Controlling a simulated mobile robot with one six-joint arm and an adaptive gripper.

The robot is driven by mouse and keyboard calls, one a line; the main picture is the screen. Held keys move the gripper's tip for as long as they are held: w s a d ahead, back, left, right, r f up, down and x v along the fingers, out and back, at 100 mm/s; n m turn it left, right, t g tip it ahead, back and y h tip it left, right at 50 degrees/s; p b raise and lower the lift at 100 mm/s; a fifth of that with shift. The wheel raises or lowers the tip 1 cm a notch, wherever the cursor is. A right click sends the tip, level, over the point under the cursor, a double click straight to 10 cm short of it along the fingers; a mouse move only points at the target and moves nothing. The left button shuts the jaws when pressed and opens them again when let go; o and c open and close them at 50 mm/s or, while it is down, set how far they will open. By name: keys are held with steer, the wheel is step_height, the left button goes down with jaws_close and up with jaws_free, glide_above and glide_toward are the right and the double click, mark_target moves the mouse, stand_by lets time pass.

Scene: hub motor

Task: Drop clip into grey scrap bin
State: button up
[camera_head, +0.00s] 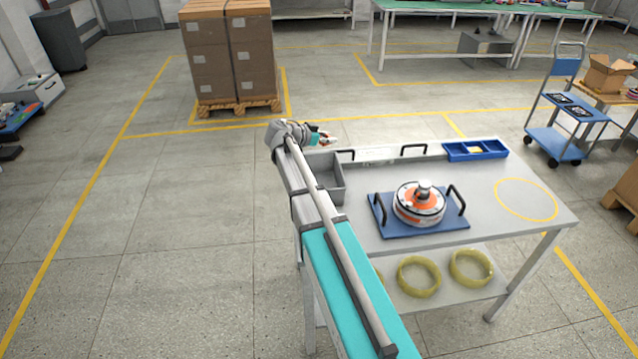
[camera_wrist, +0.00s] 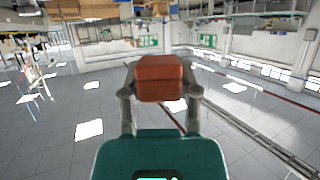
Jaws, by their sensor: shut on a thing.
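My gripper (camera_head: 329,139) is at the end of my arm, past the far left corner of the workbench. In the wrist view my gripper (camera_wrist: 160,90) is shut on an orange-red block, which I take to be the clip (camera_wrist: 160,72). The clip is small and hard to make out in the head view. The grey scrap bin (camera_head: 337,180) is an open box at the left end of the workbench, partly hidden by my arm. My gripper is beyond the bin in the picture; its height over the bench is unclear.
The workbench (camera_head: 490,178) carries a hub motor (camera_head: 419,203) on a blue plate (camera_head: 376,218) with black handles. A blue divided tray (camera_head: 475,150) lies at the back. Yellow rings (camera_head: 418,276) lie on the lower shelf. Stacked boxes (camera_head: 228,55) stand behind on a pallet.

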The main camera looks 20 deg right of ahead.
steer(key=shift+f, duration=0.15)
steer(key=shift+f+b, duration=2.85)
steer(key=shift+b, duration=0.15)
steer(key=o, duration=0.9)
steer(key=shift+r, duration=0.15)
